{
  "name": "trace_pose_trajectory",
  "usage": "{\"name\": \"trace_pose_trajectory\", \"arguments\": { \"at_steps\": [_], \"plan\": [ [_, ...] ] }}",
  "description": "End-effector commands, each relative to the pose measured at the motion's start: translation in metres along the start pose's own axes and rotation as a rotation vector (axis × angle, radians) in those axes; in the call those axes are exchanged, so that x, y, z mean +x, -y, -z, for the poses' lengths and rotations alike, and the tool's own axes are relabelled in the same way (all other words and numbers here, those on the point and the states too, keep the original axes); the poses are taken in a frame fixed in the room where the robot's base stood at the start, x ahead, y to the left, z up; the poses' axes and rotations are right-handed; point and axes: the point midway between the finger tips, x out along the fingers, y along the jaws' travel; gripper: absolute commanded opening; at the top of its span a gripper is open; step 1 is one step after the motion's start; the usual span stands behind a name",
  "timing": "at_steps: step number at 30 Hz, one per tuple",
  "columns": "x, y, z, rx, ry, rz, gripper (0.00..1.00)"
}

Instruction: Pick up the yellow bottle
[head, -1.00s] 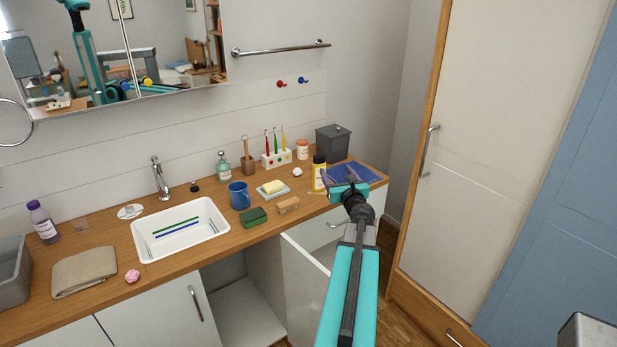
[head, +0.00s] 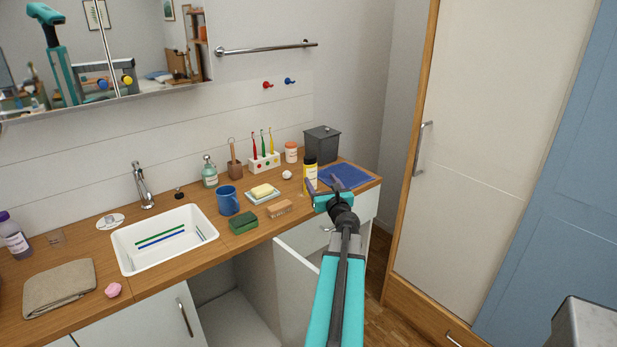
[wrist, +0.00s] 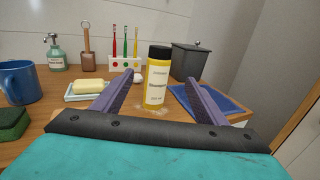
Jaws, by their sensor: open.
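The yellow bottle (head: 310,174) with a black cap and a white label stands upright near the right end of the wooden counter. In the wrist view the yellow bottle (wrist: 157,78) stands ahead, between the two fingers in the picture. My gripper (head: 322,188) is open and empty, just in front of the bottle. In the wrist view my gripper (wrist: 165,88) has its dark purple fingers apart, one on each side of the bottle. I cannot tell how far the fingertips reach along it.
A blue cloth (head: 349,177) lies right of the bottle, with a grey lidded bin (head: 322,143) behind. A white ball (head: 287,174), soap on a dish (head: 262,192) and a wooden brush (head: 279,208) lie to the left. An open cabinet door (head: 296,286) stands below.

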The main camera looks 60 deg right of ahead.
Motion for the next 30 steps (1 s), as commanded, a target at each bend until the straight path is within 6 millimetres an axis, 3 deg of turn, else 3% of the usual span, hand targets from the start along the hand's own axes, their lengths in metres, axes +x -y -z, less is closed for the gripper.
{"name": "trace_pose_trajectory", "arguments": {
  "at_steps": [30],
  "plan": [
    [0.081, -0.003, -0.001, 0.000, 0.000, -0.004, 0.67]
  ]
}}
